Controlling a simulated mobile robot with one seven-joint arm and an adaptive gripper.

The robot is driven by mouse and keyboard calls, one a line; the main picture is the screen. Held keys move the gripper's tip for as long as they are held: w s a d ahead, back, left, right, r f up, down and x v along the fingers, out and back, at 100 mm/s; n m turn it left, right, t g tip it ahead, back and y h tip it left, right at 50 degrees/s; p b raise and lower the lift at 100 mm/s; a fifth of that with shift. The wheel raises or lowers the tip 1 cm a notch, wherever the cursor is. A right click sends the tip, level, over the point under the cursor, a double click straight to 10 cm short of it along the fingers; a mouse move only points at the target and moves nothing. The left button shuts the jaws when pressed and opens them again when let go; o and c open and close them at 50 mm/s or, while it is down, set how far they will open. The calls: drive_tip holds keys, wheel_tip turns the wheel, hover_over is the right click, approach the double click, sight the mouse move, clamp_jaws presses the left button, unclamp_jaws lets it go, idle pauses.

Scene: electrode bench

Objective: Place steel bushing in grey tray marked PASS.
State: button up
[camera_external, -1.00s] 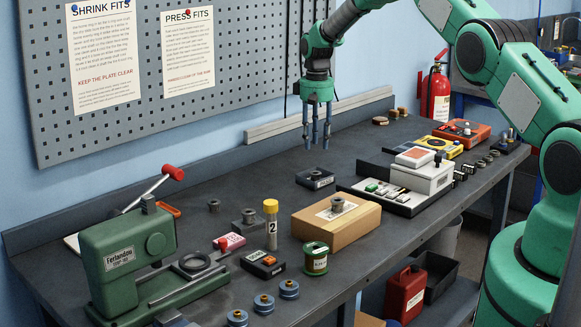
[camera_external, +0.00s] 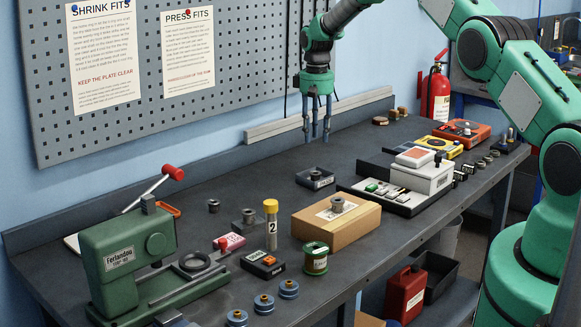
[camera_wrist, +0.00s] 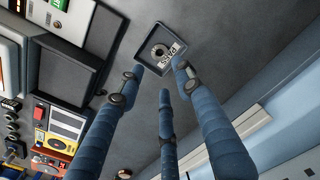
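The small dark grey tray (camera_external: 305,180) lies on the bench near the middle, with a white label. It also shows in the wrist view (camera_wrist: 185,63), where the label appears to read PASS. A grey ring-shaped steel bushing (camera_wrist: 159,51) sits inside the tray beside the label; it also shows in the external view (camera_external: 316,174). My gripper (camera_external: 316,140) hangs above and behind the tray, fingers pointing down. In the wrist view its three blue fingers (camera_wrist: 160,85) are spread apart with nothing between them. The gripper is open and empty.
Another bushing (camera_external: 338,204) sits on a cardboard box (camera_external: 355,225). More rings stand near the green press (camera_external: 125,255), including one ring (camera_external: 214,205) behind a grey block (camera_external: 249,219). A white instrument (camera_external: 428,176) stands right of the tray. The bench behind the tray is clear.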

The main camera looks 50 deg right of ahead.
drive_tip(key=s+a+r+t, duration=0.1)
drive_tip(key=s+a+r, duration=0.35)
drive_tip(key=r, duration=0.55)
drive_tip(key=s+a+r+n, duration=0.1)
drive_tip(key=s+a+r, duration=0.2)
drive_tip(key=a+r, duration=0.45)
drive_tip(key=s+a+r+t, duration=0.1)
drive_tip(key=s+a+r, duration=0.3)
drive_tip(key=r, duration=0.7)
drive_tip(key=s+a+r+t, duration=0.1)
drive_tip(key=s+a+r, duration=0.45)
drive_tip(key=s, duration=0.25)
drive_tip(key=s+a+r, duration=0.5)
drive_tip(key=s+r, duration=0.1)
drive_tip(key=s, duration=0.2)
drive_tip(key=s+a+t, duration=0.1)
drive_tip(key=s+a, duration=0.2)
drive_tip(key=s, duration=0.7)
drive_tip(key=s+a+f+n, duration=0.1)
drive_tip(key=s+a, duration=0.2)
drive_tip(key=s, duration=0.6)
drive_tip(key=s+a+f+n+t, duration=0.1)
drive_tip(key=s+a, duration=0.2)
drive_tip(key=s, duration=0.7)
drive_tip(key=shift+s+a+t, duration=0.2)
drive_tip(key=shift+s+t, duration=0.1)
